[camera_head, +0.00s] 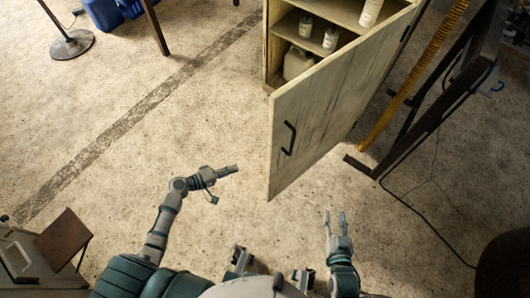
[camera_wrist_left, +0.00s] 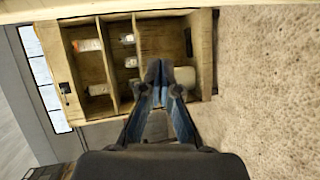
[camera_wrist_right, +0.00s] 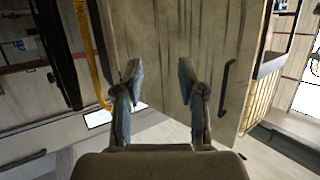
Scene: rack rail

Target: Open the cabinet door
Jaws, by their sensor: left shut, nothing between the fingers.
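The cabinet (camera_head: 268,45) stands at the top of the head view with its pale wooden door (camera_head: 330,105) swung wide open. The door's dark handle (camera_head: 289,138) is near its free edge. My left gripper (camera_head: 233,169) is shut and empty, left of the door and apart from it. In the left wrist view its closed fingers (camera_wrist_left: 160,68) point at the open cabinet (camera_wrist_left: 205,55). My right gripper (camera_head: 335,217) is open and empty, below and right of the door's free edge. The right wrist view shows the door (camera_wrist_right: 165,30) and handle (camera_wrist_right: 227,88) beyond its spread fingers (camera_wrist_right: 158,75).
White bottles (camera_head: 330,38) and a jug (camera_head: 297,63) stand on the cabinet shelves. A dark metal frame (camera_head: 435,110) with a yellow coiled hose (camera_head: 412,85) stands right of the door. A small table (camera_head: 40,265) is at lower left.

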